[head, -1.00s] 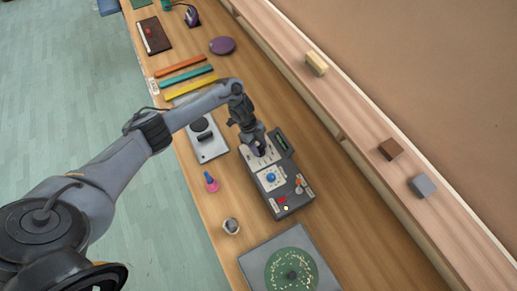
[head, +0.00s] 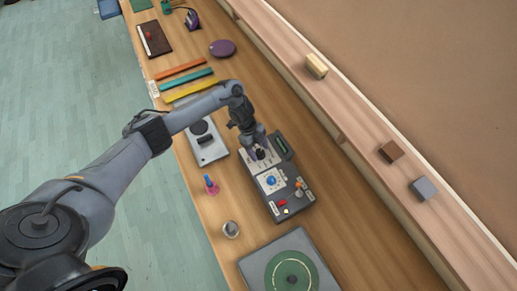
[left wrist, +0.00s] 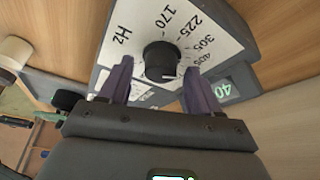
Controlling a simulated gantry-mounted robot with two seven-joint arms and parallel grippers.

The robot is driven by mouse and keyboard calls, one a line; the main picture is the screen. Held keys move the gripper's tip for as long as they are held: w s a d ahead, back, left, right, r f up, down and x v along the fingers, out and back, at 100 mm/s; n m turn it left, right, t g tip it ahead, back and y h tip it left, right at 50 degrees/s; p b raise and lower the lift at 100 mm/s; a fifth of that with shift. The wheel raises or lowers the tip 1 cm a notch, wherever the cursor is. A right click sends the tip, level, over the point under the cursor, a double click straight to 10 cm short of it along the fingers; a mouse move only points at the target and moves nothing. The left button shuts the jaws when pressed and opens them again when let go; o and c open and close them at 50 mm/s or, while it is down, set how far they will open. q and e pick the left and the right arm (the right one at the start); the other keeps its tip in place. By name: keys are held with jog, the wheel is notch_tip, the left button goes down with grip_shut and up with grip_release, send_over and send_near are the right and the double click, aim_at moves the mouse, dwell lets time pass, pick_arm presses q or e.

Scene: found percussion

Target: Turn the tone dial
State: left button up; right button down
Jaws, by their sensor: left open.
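The tone dial is a round black knob (left wrist: 160,60) on a white plate printed with Hz and numbers from 170 upward. In the left wrist view its pale pointer mark is at the lower right of the knob. My left gripper (left wrist: 157,76) is open, with one purple-grey finger on each side of the knob. I cannot tell whether either finger touches it. In the head view my left gripper (head: 254,145) is over the upper end of the dark console (head: 290,211), and the knob (head: 260,154) shows just below the fingers. My right gripper is not in view.
The console also has a blue knob (head: 271,180), a red button and a small display (left wrist: 224,89). A turntable (head: 291,279) lies below it, a grey device (head: 211,150) to its left, and a metal cup (head: 231,229) nearby. A raised ledge (head: 350,120) runs along the right.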

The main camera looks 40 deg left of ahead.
pick_arm(q)
jog(key=v, duration=1)
jog(key=shift+a+r+p, duration=0.25)
jog(key=shift+r+p, duration=0.05)
jog(key=shift+p, duration=0.15)
dwell(0.4)
dwell(0.6)
